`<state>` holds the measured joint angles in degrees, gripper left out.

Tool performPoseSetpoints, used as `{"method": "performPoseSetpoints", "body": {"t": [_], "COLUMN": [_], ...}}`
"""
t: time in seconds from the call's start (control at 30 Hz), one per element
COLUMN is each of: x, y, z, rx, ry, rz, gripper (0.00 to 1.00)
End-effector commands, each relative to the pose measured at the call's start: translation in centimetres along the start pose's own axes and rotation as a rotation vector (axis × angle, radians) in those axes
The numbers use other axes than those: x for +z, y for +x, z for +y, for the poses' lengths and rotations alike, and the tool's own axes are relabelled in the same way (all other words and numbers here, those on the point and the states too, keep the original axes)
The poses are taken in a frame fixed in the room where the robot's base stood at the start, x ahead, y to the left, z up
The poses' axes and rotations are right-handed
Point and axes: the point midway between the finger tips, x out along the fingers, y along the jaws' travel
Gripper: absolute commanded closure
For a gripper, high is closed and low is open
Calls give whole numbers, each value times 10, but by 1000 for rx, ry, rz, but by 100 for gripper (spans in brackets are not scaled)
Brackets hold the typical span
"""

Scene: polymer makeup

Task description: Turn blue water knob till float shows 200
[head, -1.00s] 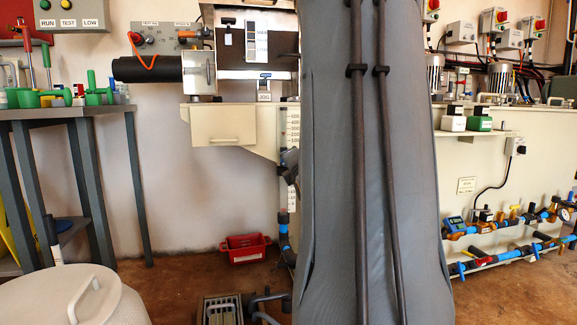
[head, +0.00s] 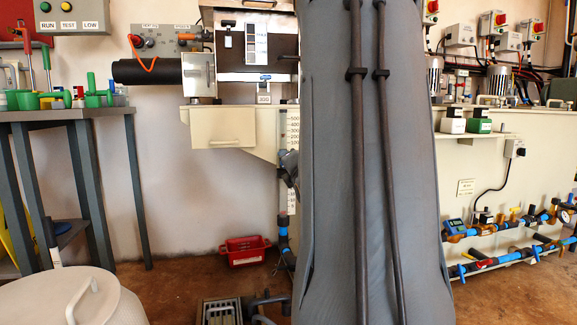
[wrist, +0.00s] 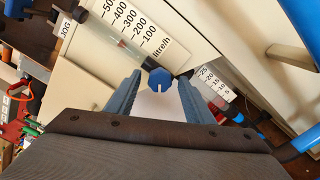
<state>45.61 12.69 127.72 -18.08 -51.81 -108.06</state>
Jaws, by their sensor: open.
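The blue water knob (wrist: 160,80) has a white line on its face, pointing down in the wrist view. It sits at the lower end of a clear flow tube (wrist: 133,48). A white litre/h scale (wrist: 148,37) marked 100 to 500 runs beside the tube. I cannot clearly read the float's height. My gripper (wrist: 160,84) is open, with one blue-grey finger on each side of the knob. I cannot tell whether either finger touches it. In the head view the scale (head: 292,135) shows left of my arm; the knob cannot be made out there.
A second, smaller scale (wrist: 214,83) is right of the knob in the wrist view. In the head view a cream drawer box (head: 223,127) is left of the scale, a red crate (head: 246,250) is on the floor, and blue piping (head: 500,228) runs along the right.

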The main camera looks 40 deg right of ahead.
Motion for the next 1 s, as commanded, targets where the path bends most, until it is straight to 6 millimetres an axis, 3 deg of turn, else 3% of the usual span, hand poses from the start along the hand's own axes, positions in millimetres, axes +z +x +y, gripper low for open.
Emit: {"method": "performPoseSetpoints", "body": {"t": [0.17, 0.6, 1.0], "x": [1, 1, 0], "y": [-10, -72, -78], "z": [1, 1, 0], "rx": [-1, -2, 0], "ry": [0, 1, 0], "rz": [0, 0, 0], "gripper": [52, 52, 52]}}
